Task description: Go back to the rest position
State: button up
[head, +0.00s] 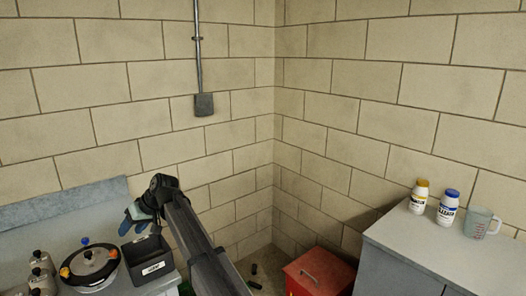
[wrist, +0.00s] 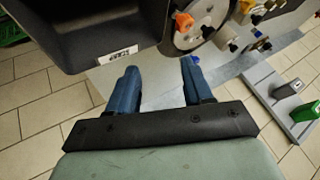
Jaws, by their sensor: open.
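My gripper (wrist: 160,72) is open and empty in the wrist view, its two blue fingers spread apart. It points toward the grey bench top with the black bin (wrist: 90,25) just beyond and to the left. In the head view my gripper (head: 130,220) is at the left, beside and slightly above the labelled black bin (head: 148,260). Part of the gripper is hidden behind my own wrist there.
A round device (head: 90,265) with orange and blue fittings sits left of the bin, with several grey bottles (head: 42,265) beside it. A red box (head: 318,272) stands on the floor. Two bottles and a measuring jug (head: 481,223) stand on the right cabinet (head: 425,254).

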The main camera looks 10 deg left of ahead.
jog(key=w+d+f+m+t+y, duration=0.1)
jog(key=w+d+f+m, duration=0.25)
jog(key=d, duration=0.45)
jog(key=w+d+f+m+t+y, duration=0.25)
jog(key=d+f, duration=0.25)
jog(key=d, duration=0.3)
jog(key=s+d+f+m+g+h, duration=0.1)
jog(key=s+d+f+h, duration=0.25)
jog(key=d+f, duration=0.95)
jog(key=s+d+f+m+g+h, duration=0.2)
jog(key=s+d+f, duration=0.2)
jog(key=d+f, duration=0.9)
jog(key=s+d+f+m+g+h, duration=0.1)
jog(key=s+d+f+h, duration=0.1)
jog(key=s+d+f, duration=0.55)
jog(key=s+d+f+g+h, duration=0.2)
jog(key=s+d+f, duration=0.3)
jog(key=s+f, duration=0.5)
jog(key=s+d+f+g, duration=0.1)
jog(key=s+d+f, duration=0.1)
jog(key=s, duration=0.5)
jog(key=s+d+f+g+h, duration=0.1)
jog(key=s+d+f, duration=0.1)
jog(key=s+d, duration=0.3)
jog(key=s+d+f+m+g+h, duration=0.1)
jog(key=s+d, duration=0.3)
jog(key=s, duration=0.5)
jog(key=shift+s+f+g, duration=0.35)
jog(key=shift+f, duration=0.25)
